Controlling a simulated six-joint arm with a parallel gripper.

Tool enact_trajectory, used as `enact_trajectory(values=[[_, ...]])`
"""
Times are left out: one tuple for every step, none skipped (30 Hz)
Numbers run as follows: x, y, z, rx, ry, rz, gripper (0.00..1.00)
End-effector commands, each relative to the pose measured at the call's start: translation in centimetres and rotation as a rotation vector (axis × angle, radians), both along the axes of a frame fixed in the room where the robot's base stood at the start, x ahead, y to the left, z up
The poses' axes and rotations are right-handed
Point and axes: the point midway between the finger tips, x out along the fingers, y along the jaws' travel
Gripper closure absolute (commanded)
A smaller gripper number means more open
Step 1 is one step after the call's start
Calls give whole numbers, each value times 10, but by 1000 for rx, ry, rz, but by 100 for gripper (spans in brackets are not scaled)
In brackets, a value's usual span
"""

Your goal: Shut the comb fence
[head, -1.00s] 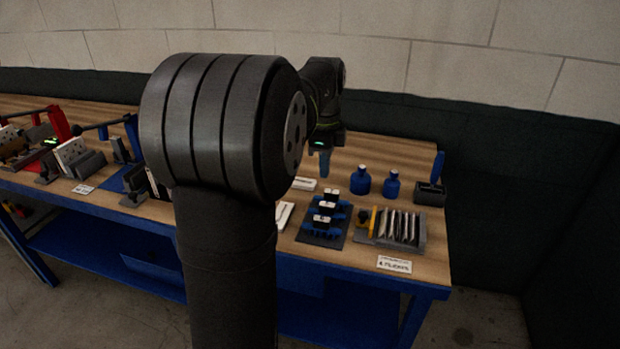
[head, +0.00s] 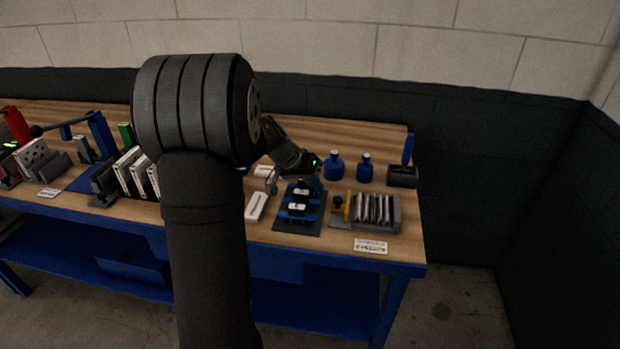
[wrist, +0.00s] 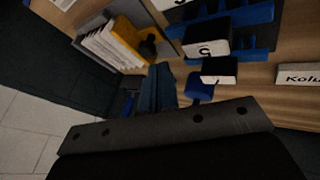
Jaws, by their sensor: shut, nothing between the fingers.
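The comb fence is the yellow plate (head: 348,208) at the left end of a grey comb holder (head: 396,214) near the bench's right front. A black knob (head: 338,202) sits on its left side. Thin pale packs (head: 373,208) stand in the comb. The wrist view shows the yellow plate (wrist: 127,40) beside the packs (wrist: 98,52), with the knob (wrist: 149,46) on its other side. I cannot tell how wide any gap is. My gripper (head: 318,186) is tilted, behind and left of the comb. Its blue-grey fingers (wrist: 160,72) are together and empty, apart from the knob.
A blue rack (head: 297,216) with dark, white-labelled blocks stands left of the comb. Two blue bottles (head: 334,166) and a black holder with a blue handle (head: 403,172) stand behind. A white label card (head: 370,246) lies in front. Other filter stands (head: 128,175) are at left.

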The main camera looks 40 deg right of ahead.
Motion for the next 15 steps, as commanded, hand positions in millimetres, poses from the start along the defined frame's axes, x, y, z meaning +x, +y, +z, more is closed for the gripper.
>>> enact_trajectory(values=[[-2, -6, -9, 2, 3, -2, 100], [-3, -9, -14, 2, 3, -2, 100], [-4, -12, -19, 1, 3, -2, 100], [-5, -15, -23, 1, 3, -2, 100], [-5, -17, -26, 1, 3, -2, 100], [-6, -20, -30, 1, 1, -2, 100], [-6, -21, -32, 1, 0, -3, 100], [-7, -23, -34, 1, 0, -4, 100], [-7, -25, -37, 2, 0, -4, 100], [-7, -26, -39, 2, 0, -4, 100], [-8, -27, -40, 1, 0, -4, 100], [-8, -27, -41, 1, -1, -3, 100], [-8, -28, -41, 0, -1, -3, 100], [-8, -28, -41, 0, -1, -3, 100], [-8, -28, -42, 0, -1, -3, 100]])
